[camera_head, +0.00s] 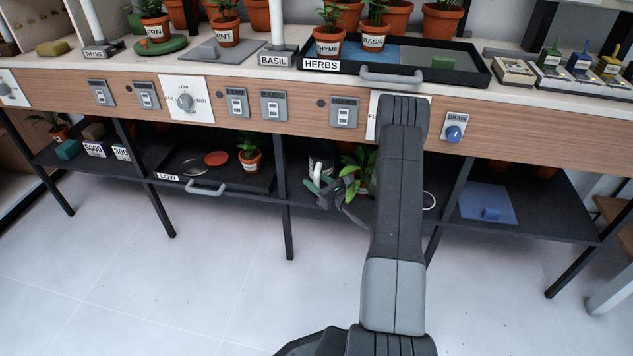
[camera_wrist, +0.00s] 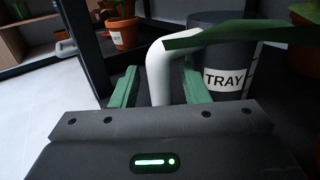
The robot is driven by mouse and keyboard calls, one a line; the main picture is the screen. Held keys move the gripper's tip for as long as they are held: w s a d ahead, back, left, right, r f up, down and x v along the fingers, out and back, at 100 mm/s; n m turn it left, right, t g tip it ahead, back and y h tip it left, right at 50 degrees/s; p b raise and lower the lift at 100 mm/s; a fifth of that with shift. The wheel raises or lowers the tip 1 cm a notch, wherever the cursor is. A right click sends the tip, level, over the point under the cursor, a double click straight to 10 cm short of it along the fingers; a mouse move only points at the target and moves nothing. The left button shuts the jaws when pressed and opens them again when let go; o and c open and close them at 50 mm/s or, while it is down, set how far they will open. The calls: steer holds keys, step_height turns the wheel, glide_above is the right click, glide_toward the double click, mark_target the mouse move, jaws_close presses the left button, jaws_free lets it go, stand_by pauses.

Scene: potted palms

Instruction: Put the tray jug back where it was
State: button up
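The tray jug, dark grey with a white TRAY label (camera_wrist: 232,72), stands upright at the right in the wrist view. Its white handle (camera_wrist: 160,75) curves down on the jug's left side. My gripper (camera_wrist: 160,90) is open, with one green finger on each side of the handle and a gap visible on both sides. A green leaf crosses in front of the jug's upper part. In the head view the jug (camera_head: 321,160) is on the dark lower shelf, partly hidden by my gripper (camera_head: 318,186).
A leafy plant (camera_head: 357,170) stands right beside the jug. The LOW tray (camera_head: 180,183) with a potted plant (camera_head: 250,158) is to the left on the lower shelf. A blue mat (camera_head: 488,203) lies to the right. The HERBS tray (camera_head: 470,68) is on the bench above. The floor is clear.

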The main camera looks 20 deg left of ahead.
steer(key=shift+r, duration=0.15)
steer(key=p+v, duration=0.3)
steer(key=v, duration=0.9)
steer(key=shift+a, duration=0.15)
